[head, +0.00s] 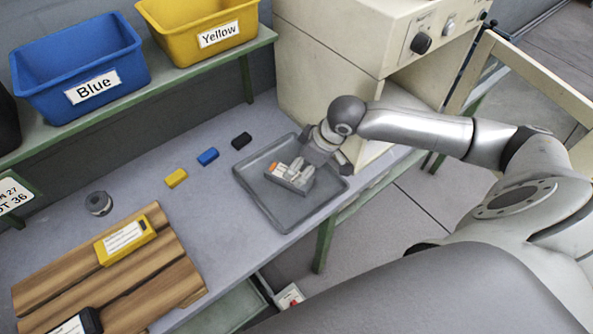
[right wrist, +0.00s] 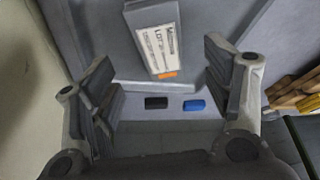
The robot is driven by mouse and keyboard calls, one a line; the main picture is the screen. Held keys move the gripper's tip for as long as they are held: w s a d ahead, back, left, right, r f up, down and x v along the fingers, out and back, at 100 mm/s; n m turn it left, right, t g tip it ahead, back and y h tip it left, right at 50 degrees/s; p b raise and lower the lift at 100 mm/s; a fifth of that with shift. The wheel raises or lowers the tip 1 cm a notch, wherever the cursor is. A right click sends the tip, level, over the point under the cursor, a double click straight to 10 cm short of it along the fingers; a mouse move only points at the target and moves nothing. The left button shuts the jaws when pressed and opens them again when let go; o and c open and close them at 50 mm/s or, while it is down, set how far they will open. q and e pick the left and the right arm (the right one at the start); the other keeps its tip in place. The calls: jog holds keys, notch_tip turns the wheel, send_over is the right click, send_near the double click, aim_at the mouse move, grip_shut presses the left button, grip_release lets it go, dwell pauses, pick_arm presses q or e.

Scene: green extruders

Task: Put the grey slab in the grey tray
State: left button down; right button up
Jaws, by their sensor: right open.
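The grey slab (head: 290,179), with a white label and an orange mark, is inside the grey tray (head: 257,207), towards its back right part. In the right wrist view the slab (right wrist: 133,20) shows its label beyond the fingers, with the tray's rim (right wrist: 165,86) below it. My right gripper (head: 326,152) is over the tray's right back side, beside the slab. Its fingers (right wrist: 160,88) are wide apart with nothing between them. The head view does not clearly show the gap between gripper and slab. My left gripper is not in view.
Black (head: 242,140), blue (head: 208,156) and yellow (head: 176,178) blocks lie left of the tray. A wooden board (head: 160,262) holds a yellow case (head: 125,240). Blue (head: 75,65) and yellow (head: 195,25) bins stand on a shelf. A beige machine (head: 325,50) stands behind the tray.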

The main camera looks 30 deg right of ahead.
jog(key=shift+v, duration=2.4)
jog(key=shift+f, duration=0.1)
